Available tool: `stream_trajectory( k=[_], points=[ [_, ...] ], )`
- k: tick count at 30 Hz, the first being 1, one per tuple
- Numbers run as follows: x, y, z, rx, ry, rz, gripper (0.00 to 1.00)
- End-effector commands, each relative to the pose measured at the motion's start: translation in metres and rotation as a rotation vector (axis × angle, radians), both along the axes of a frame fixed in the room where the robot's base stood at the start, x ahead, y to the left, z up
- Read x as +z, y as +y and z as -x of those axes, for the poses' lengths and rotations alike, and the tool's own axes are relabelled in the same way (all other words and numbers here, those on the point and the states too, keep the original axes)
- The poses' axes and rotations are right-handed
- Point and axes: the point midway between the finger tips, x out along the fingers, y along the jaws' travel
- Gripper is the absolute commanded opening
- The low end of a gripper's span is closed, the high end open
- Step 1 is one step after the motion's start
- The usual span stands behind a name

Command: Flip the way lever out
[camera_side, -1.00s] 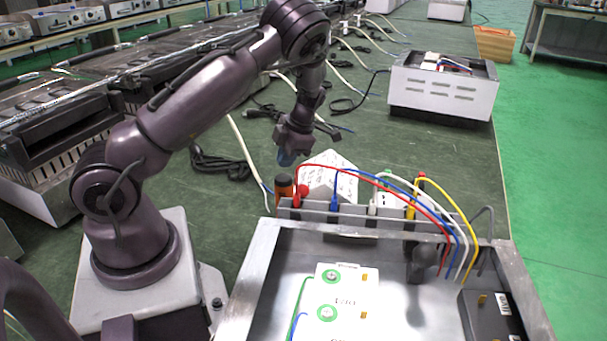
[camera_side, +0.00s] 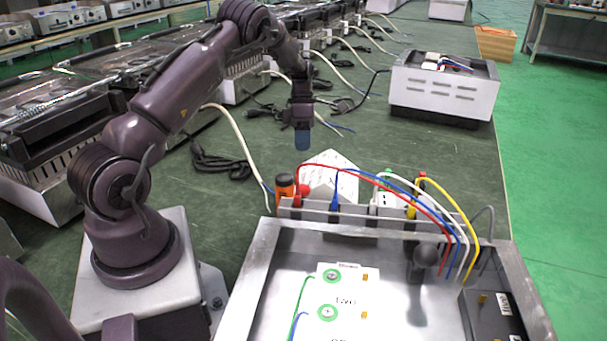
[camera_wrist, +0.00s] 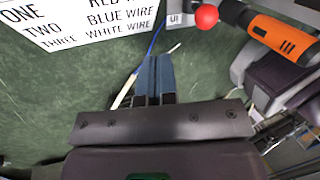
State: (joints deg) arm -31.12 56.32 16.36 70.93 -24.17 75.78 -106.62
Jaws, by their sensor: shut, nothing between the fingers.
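My gripper (camera_side: 302,143) has blue fingers and hangs pointing down over the green bench, behind the metal tray and above the white card. In the wrist view its fingers (camera_wrist: 155,72) are together and empty, clear of every object. A red ball knob (camera_side: 303,190) sits at the left end of the tray's back wall; it also shows at the top of the wrist view (camera_wrist: 207,16). A dark round-headed lever (camera_side: 425,258) stands inside the tray near the back right. I cannot tell which of these is the way lever.
An orange and black cylinder (camera_side: 285,188) stands beside the red knob; the wrist view shows it too (camera_wrist: 285,38). Red, blue, white and yellow wires arc over the tray's back wall (camera_side: 345,223). A printed card (camera_side: 328,172) lies behind. Loose cables lie on the bench.

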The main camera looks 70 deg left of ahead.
Motion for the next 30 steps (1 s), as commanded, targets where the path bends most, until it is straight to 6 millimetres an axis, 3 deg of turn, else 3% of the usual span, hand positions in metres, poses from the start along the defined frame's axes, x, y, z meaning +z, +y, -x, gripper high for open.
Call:
stream_trajectory(
  k=[8, 17, 30],
  points=[
    [-0.058, -0.023, 0.009, 0.000, 0.003, 0.003, 0.00],
    [-0.054, -0.054, 0.019, 0.001, 0.000, -0.001, 0.00],
    [-0.055, -0.058, 0.021, 0.002, 0.000, -0.002, 0.00]
  ],
)
